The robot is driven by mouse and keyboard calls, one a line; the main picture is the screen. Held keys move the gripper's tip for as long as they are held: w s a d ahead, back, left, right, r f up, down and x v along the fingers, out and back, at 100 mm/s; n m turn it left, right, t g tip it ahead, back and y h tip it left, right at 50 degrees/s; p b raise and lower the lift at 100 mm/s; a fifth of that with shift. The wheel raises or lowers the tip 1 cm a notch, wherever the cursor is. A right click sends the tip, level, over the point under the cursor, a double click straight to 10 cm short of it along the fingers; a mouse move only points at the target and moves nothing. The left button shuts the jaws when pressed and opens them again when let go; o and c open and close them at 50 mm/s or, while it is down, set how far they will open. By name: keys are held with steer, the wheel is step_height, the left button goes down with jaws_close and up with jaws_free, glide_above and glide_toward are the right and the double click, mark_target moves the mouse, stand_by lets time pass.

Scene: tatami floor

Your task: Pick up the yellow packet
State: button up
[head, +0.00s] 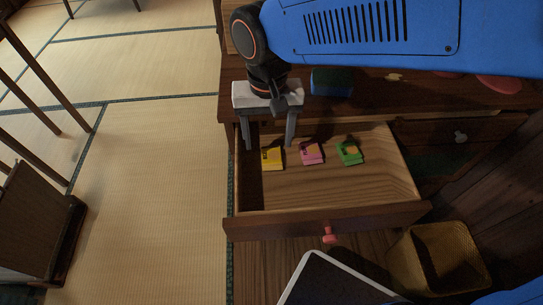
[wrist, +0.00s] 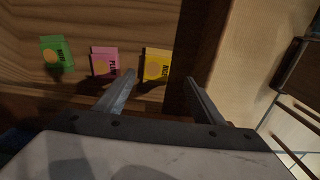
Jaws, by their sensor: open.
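The yellow packet (head: 272,158) lies in the open drawer, the leftmost of three packets in the head view. In the wrist view the yellow packet (wrist: 156,65) shows between and beyond my fingertips, nearer the left finger. My gripper (head: 268,147) is open and empty, pointing down over the drawer's left back part. It also shows in the wrist view (wrist: 160,77). A gap appears between the fingers and the packet, but its height is hard to tell.
A pink packet (head: 311,153) and a green packet (head: 349,153) lie to the right in the same drawer (head: 340,193). The drawer's left wall (head: 235,180) is close to my gripper. A wicker basket (head: 438,262) stands at front right.

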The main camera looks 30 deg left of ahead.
mark_target(272, 155)
steer(key=shift+w+d+f, duration=0.1)
steer(key=shift+d+f, duration=0.05)
steer(key=shift+f, duration=1.2)
steer(key=shift+w+d+f, duration=0.1)
steer(key=shift+d+f, duration=0.05)
steer(key=shift+f, duration=1.15)
steer(key=c, duration=1.1)
